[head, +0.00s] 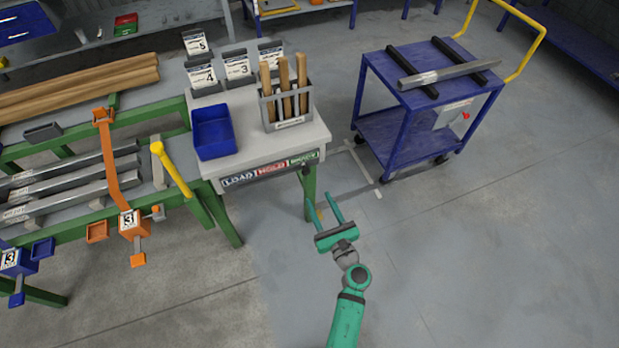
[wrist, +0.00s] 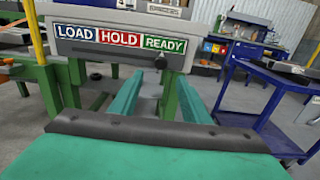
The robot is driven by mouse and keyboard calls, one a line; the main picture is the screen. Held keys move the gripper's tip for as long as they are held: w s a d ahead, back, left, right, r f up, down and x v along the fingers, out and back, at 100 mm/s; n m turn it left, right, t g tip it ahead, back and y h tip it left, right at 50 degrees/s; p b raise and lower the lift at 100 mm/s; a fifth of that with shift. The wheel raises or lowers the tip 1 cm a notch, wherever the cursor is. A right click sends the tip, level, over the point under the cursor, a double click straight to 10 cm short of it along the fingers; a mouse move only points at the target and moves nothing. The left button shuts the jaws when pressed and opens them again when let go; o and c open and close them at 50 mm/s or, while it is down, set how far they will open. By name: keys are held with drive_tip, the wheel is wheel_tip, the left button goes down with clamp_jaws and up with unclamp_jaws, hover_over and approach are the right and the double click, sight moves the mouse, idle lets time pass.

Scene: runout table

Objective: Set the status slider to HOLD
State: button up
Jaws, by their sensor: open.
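The status slider's label strip (head: 271,169) runs along the front edge of the small grey-topped table, reading LOAD, HOLD and READY from left to right. In the wrist view the blue LOAD, red HOLD and green READY panels (wrist: 119,38) are clear. My gripper (head: 322,203) is open and empty, in front of the table and right of the strip. In the wrist view its green fingers (wrist: 160,82) point toward the table below READY, apart from the knob.
On the table (head: 245,150) stand a blue bin (head: 213,134) and a grey holder (head: 269,112) with wooden handles. A yellow-handled lever (head: 172,170) rises at the left by the green rack. A blue cart (head: 404,160) stands at the right. The floor around my gripper is clear.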

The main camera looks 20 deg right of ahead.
sight(307, 173)
drive_tip(key=w, duration=1)
drive_tip(key=shift+w+a, duration=0.1)
drive_tip(key=shift+w, duration=0.25)
clamp_jaws()
